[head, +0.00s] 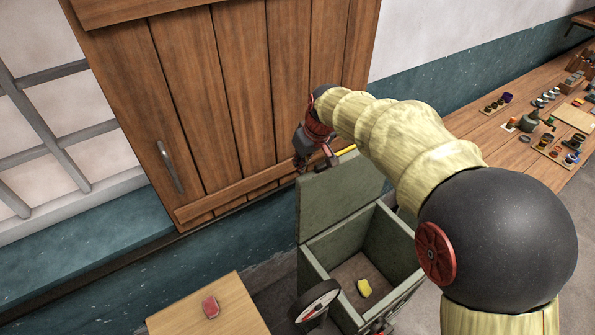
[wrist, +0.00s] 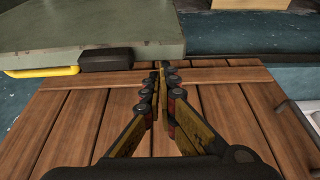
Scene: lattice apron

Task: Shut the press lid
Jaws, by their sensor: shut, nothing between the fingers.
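The press is a grey-green box (head: 394,236) with its lid (head: 335,197) standing up, open, at the back. A yellow object (head: 364,288) lies on the floor inside the box. My gripper (head: 302,162) is at the top left edge of the raised lid, and the arm hides part of that edge. In the wrist view, my gripper (wrist: 160,66) is shut and empty, with its fingertips just beside the lid (wrist: 110,27). A dark block (wrist: 106,59) and a yellow handle (wrist: 42,72) sit on the lid's edge. I cannot tell if the fingers touch the lid.
A wooden plank door (head: 215,90) with a metal handle (head: 168,166) stands behind the gripper. A small wooden table (head: 240,310) with a red object (head: 211,307) is at front left. A round dial (head: 316,300) is at the box's front. A long workbench (head: 505,150) holds several small items at right.

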